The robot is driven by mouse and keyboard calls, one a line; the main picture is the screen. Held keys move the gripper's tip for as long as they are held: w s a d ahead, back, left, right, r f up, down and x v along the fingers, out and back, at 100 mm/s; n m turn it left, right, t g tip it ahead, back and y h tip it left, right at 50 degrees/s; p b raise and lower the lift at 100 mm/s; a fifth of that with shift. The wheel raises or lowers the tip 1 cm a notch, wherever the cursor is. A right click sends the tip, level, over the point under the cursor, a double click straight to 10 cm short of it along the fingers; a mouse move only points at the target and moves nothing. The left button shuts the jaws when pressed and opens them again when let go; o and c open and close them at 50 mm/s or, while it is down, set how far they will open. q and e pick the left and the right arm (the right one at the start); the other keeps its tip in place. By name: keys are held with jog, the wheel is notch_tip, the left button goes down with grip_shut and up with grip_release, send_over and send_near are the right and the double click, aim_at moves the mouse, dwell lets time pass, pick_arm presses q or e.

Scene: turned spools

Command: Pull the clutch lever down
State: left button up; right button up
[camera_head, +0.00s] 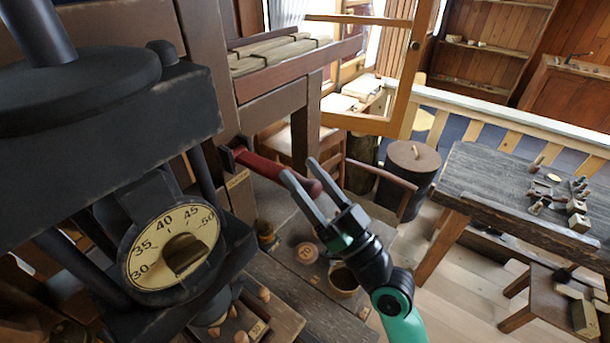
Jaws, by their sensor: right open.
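The clutch lever (264,167) is a dark red handle that sticks out to the right from a dark bracket on the wooden frame. It slopes slightly down towards its rounded free end. My right gripper (299,169) comes in from the lower right with its two grey fingers spread. The fingers lie around the lever's free end in this view, one crossing in front of it. I cannot tell whether they touch it. My left gripper is not in view.
A black machine with a numbered dial (174,247) fills the left. Low wooden boards (293,295) with small pots lie below the lever. A dark barrel (408,176) stands behind my right arm. A workbench (478,183) with small tools stands at the right, with open floor before it.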

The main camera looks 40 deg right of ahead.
jog(key=b+v, duration=0.4)
jog(key=v, duration=0.7)
jog(key=shift+s, duration=0.1)
